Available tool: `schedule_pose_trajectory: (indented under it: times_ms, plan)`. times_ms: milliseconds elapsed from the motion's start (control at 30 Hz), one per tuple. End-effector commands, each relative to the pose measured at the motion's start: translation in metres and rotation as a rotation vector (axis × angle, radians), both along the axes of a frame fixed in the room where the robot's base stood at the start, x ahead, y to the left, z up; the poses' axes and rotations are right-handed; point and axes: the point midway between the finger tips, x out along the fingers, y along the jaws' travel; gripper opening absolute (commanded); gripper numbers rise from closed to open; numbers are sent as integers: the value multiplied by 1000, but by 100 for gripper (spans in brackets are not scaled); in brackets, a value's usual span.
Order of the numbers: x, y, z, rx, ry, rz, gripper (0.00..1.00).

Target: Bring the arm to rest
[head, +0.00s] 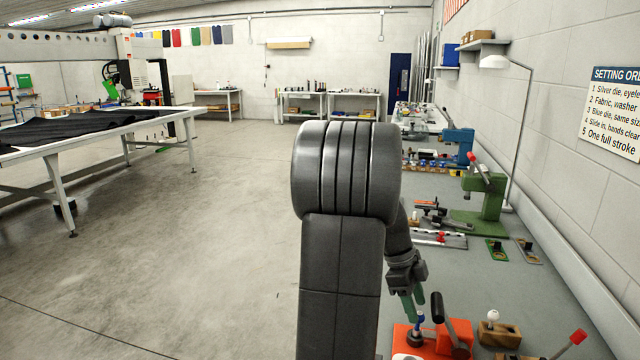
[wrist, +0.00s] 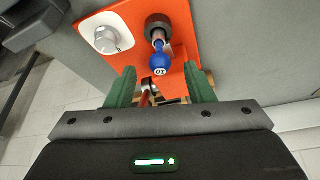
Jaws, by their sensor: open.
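My gripper (head: 413,306) hangs over the near end of the workbench (head: 450,280) in the head view, its green fingers pointing down beside an orange-based device (head: 400,340). In the wrist view my gripper (wrist: 162,90) is open, with its two green fingers apart and nothing held between them. My large grey arm link covers the middle of the head view and hides part of the bench.
A green press (head: 490,195) and a blue press (head: 460,145) stand farther along the bench. A wooden block with a white knob (head: 493,317) and a red-ended lever (head: 577,337) are at the near right. A lamp (head: 495,62) rises near the wall. Open floor (head: 220,220) lies left.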

Motion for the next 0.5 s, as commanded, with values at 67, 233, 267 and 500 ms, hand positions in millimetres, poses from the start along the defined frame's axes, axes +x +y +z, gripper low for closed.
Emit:
schedule_pose_trajectory:
  times_ms: [67,233,267,500]
  plan:
    - [-4,-6,-16,1,6,-2,48]
    - [-8,-14,-29,0,-1,0,48]
    - [-8,-14,-24,-1,-2,1,48]
    - [-8,-14,2,0,-1,0,48]
